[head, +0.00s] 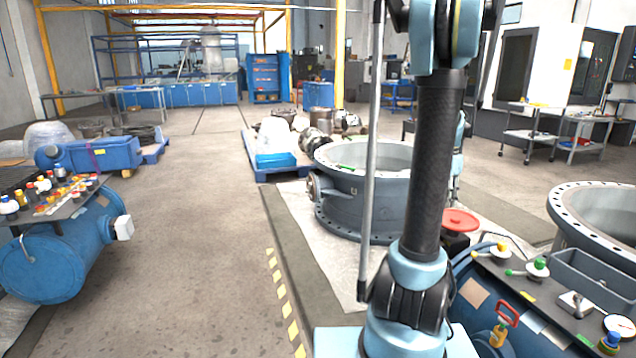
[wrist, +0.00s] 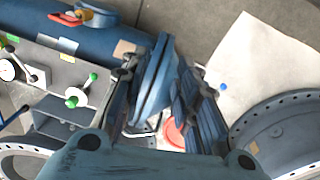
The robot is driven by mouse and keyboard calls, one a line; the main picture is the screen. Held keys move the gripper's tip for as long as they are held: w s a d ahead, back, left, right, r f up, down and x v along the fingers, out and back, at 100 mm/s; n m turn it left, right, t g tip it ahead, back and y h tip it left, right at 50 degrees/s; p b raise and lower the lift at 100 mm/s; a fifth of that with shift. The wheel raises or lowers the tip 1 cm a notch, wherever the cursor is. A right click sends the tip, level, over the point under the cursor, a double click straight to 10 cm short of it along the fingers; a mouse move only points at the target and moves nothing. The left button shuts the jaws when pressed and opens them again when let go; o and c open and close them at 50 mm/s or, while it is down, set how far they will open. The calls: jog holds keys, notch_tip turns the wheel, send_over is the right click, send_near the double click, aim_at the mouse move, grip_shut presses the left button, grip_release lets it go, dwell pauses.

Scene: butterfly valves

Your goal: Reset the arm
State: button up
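My gripper (wrist: 154,78) shows in the wrist view with its two dark ribbed fingers apart. I see nothing held between them. The flanged end of a blue tank (wrist: 156,62) shows in the gap, apparently below and beyond the fingers. In the head view my arm rises on the right of the middle and leaves the top edge, so the gripper is out of sight there.
Blue tank with knobs and gauge (head: 472,293) stands close at right, near a red disc (head: 460,220). A large grey valve ring (head: 345,205) stands behind my arm, another ring (head: 600,232) at far right. Another blue tank (head: 62,262) is left. The middle-left floor (head: 195,220) is clear.

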jog(key=s+a+f+n+t, duration=0.15)
jog(key=s+a+n, duration=0.75)
jog(key=s+a, duration=0.9)
jog(key=s+a+f+n+t, duration=0.1)
jog(key=s+a+f+n, duration=0.3)
jog(key=s+a+f, duration=0.1)
jog(key=shift+s+a+f, duration=0.25)
jog(key=shift+s+f, duration=0.2)
jog(key=shift+s, duration=0.15)
jog(key=shift+t, duration=0.25)
